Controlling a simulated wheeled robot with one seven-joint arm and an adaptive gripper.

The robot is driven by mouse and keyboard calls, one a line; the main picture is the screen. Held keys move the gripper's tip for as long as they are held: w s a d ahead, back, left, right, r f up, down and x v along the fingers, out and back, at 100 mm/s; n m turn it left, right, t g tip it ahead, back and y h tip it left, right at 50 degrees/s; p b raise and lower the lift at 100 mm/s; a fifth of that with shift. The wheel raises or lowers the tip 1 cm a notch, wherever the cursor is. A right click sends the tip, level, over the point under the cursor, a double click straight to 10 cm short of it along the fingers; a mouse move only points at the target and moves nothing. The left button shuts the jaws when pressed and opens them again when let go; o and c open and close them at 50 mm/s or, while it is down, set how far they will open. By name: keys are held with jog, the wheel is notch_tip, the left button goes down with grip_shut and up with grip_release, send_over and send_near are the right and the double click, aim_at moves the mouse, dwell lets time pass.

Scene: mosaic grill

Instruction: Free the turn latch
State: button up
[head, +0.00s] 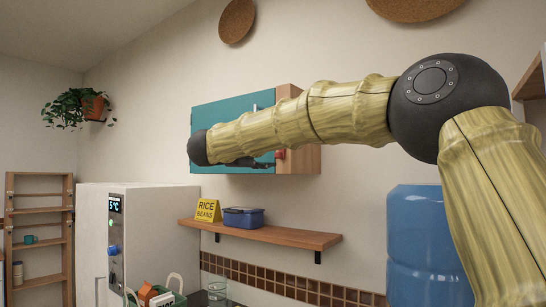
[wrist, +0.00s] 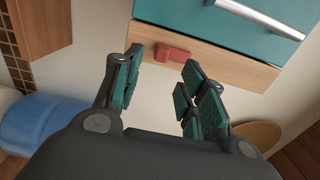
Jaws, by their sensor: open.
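A red turn latch (wrist: 172,53) sits on the wooden side of the wall cabinet (wrist: 215,62), beside the teal door (wrist: 180,12). The latch also shows small and red in the head view (head: 280,154). The door appears closed. My gripper (wrist: 160,72) is open and empty, with its two green-padded fingers pointing at the cabinet side. The latch lies beyond the fingertips, between them in the wrist view; I see no contact. In the head view my arm hides part of the door and most of my gripper (head: 258,163).
The door has a metal handle (wrist: 258,17). Below the cabinet, a wooden shelf (head: 295,235) holds a yellow rice and beans sign (head: 207,211) and a blue lunch box (head: 244,217). A blue water jug (head: 425,245) stands at right. A white fridge (head: 150,235) stands left.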

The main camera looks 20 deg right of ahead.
jog(key=v, duration=0.6)
jog(key=shift+s, duration=0.15)
jog(key=shift+a+f, duration=0.1)
jog(key=shift+a, duration=0.05)
